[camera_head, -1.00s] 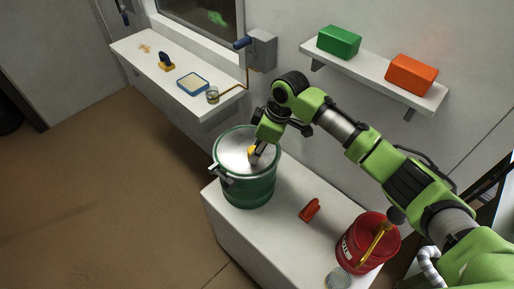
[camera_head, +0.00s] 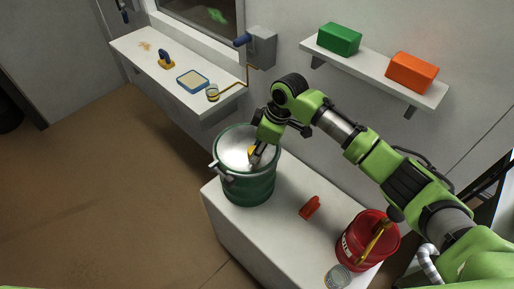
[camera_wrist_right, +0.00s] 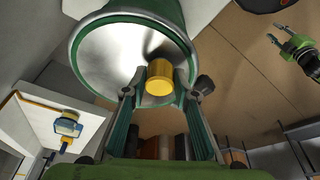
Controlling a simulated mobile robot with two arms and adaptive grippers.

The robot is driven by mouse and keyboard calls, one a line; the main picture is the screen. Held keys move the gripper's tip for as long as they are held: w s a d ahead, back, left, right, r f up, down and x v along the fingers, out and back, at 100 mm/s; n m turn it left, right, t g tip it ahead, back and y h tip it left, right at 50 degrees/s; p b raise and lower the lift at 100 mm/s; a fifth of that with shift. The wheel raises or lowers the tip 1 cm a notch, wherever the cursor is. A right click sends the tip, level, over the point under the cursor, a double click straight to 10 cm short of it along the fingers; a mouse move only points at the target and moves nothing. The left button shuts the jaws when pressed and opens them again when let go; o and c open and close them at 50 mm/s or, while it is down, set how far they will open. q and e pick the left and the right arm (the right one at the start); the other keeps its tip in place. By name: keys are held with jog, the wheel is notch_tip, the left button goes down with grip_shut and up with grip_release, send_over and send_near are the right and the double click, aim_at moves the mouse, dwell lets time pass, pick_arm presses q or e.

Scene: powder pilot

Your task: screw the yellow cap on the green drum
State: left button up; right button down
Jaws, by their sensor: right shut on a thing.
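The green drum (camera_head: 250,188) stands upright at the left end of the white bench, with a silvery lid on top. It also shows in the right wrist view (camera_wrist_right: 145,12). The yellow cap (camera_wrist_right: 159,78) is between the fingers of my right gripper (camera_wrist_right: 164,90), at the drum's lid. In the head view the cap (camera_head: 251,149) is a small yellow patch beside my right gripper (camera_head: 257,154), which is shut on it. The wrist view does not show whether its thread is engaged. My left gripper (camera_wrist_right: 288,46) shows at the wrist view's upper right, fingers apart and empty.
A red bucket (camera_head: 352,245) with a yellow tool, an orange-red object (camera_head: 310,207) and a round tin (camera_head: 338,276) are on the bench. A wall shelf (camera_head: 375,72) holds green and orange boxes. A counter (camera_head: 150,60) with small items is behind the drum.

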jog(key=shift+f, duration=0.35)
dwell(0.4)
